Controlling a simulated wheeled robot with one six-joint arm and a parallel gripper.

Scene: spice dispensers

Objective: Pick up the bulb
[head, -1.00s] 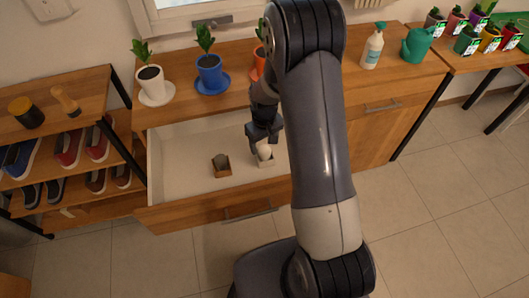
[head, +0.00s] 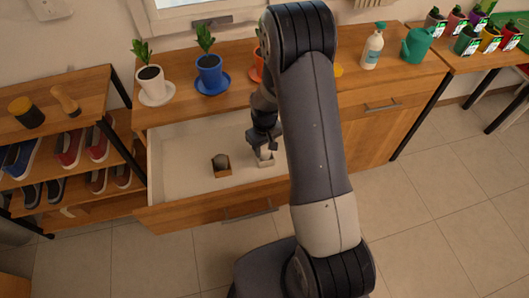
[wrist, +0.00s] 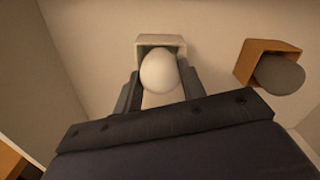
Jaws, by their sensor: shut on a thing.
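A white bulb (wrist: 159,70) sits in or just above a small white box (wrist: 147,40) inside the open drawer. My gripper (wrist: 160,86) is shut on the bulb, with one finger on each side of it. In the head view my gripper (head: 264,142) is low in the drawer, and the bulb is mostly hidden behind it at the white box (head: 266,163). A grey bulb (wrist: 279,75) rests in a brown box (wrist: 255,57) to the right in the wrist view. The grey bulb also shows in the head view (head: 221,161).
The drawer's front wall (head: 190,207) and side walls stand around the boxes. The left part of the drawer is empty. Potted plants stand on the cabinet top behind, including one in a blue pot (head: 209,75). A shoe rack (head: 90,125) stands at left.

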